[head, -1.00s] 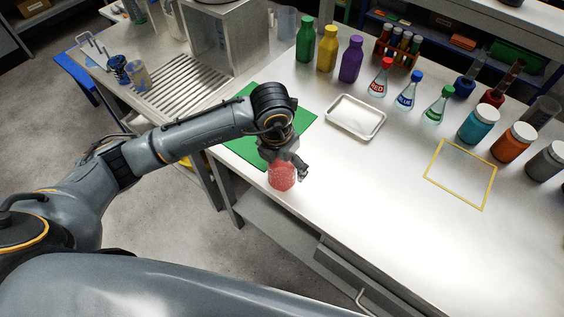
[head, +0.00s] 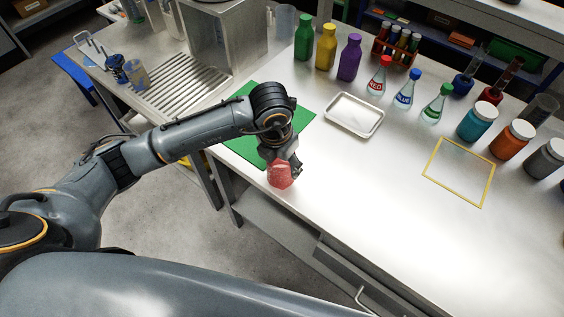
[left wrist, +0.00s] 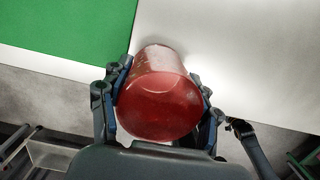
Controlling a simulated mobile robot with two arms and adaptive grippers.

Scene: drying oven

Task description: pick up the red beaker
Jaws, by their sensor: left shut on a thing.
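The red beaker (head: 280,175) is near the table's front edge, just in front of the green mat (head: 240,152). It is translucent red. My left gripper (head: 287,165) reaches down over it from above. In the left wrist view the red beaker (left wrist: 160,95) sits between the two fingers of my left gripper (left wrist: 160,110), which press on its left and right sides. Whether its base touches the table cannot be told. My right gripper is in neither view.
A white tray (head: 355,129) lies right of the mat, with a yellow square outline (head: 459,200) further right. Several bottles, flasks and jars (head: 478,121) line the back. A metal oven (head: 222,40) stands at the back left. The table's front right is clear.

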